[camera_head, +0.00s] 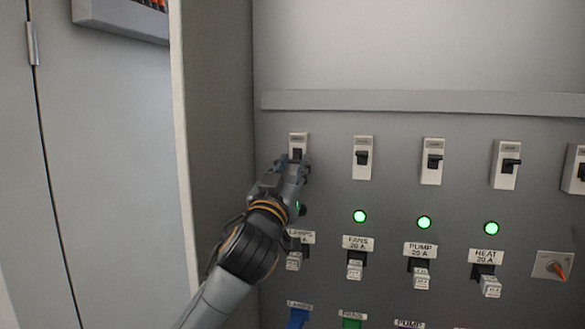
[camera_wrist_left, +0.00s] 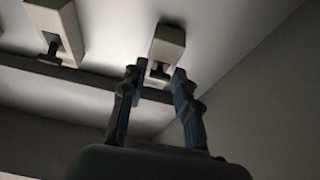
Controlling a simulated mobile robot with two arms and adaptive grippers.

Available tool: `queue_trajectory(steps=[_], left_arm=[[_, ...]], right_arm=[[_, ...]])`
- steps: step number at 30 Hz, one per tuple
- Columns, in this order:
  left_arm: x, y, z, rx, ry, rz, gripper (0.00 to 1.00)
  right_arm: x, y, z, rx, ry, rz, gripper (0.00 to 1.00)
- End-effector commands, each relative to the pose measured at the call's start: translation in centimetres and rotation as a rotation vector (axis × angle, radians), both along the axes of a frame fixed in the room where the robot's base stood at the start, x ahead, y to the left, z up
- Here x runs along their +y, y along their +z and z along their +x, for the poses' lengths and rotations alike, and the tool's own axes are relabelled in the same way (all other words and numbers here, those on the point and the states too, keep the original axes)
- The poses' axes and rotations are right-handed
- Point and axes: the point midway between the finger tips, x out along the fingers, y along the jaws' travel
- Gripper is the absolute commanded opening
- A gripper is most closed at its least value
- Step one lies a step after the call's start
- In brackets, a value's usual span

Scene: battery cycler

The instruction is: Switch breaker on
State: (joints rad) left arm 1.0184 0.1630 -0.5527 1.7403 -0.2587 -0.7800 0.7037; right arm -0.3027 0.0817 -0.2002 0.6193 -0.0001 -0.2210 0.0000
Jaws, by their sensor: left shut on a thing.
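A row of white breakers with black levers is on the grey panel. My left gripper (camera_head: 296,166) is at the leftmost breaker (camera_head: 298,138), above the LAMPS label (camera_head: 301,235), and hides its lower part. In the left wrist view, the fingers of the left gripper (camera_wrist_left: 159,78) stand on either side of the black lever (camera_wrist_left: 159,70) of this breaker (camera_wrist_left: 168,41), shut on it. The fans breaker (camera_head: 362,143), pump breaker (camera_head: 432,147) and heat breaker (camera_head: 506,153) are in the same row. My right gripper is not in view.
Green lamps glow above FANS (camera_head: 359,216), PUMP (camera_head: 424,222) and HEAT (camera_head: 491,228); a green sliver shows beside my wrist above LAMPS. A cabinet side wall (camera_head: 215,120) stands close left of my gripper.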

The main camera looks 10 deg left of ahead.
Motion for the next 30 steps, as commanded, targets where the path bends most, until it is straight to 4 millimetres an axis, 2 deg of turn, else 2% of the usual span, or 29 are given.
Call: queue_trajectory(steps=[5,21,30], left_arm=[[0.0,0.5,-0.2,0.069,-0.002,0.011,0.0],[0.0,2.0,-0.4,0.447,-0.002,0.089,0.0],[0.0,2.5,-0.4,0.563,-0.002,0.113,0.0]], right_arm=[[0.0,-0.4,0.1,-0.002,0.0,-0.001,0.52],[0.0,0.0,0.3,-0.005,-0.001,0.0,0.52],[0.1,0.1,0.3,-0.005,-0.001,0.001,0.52]])
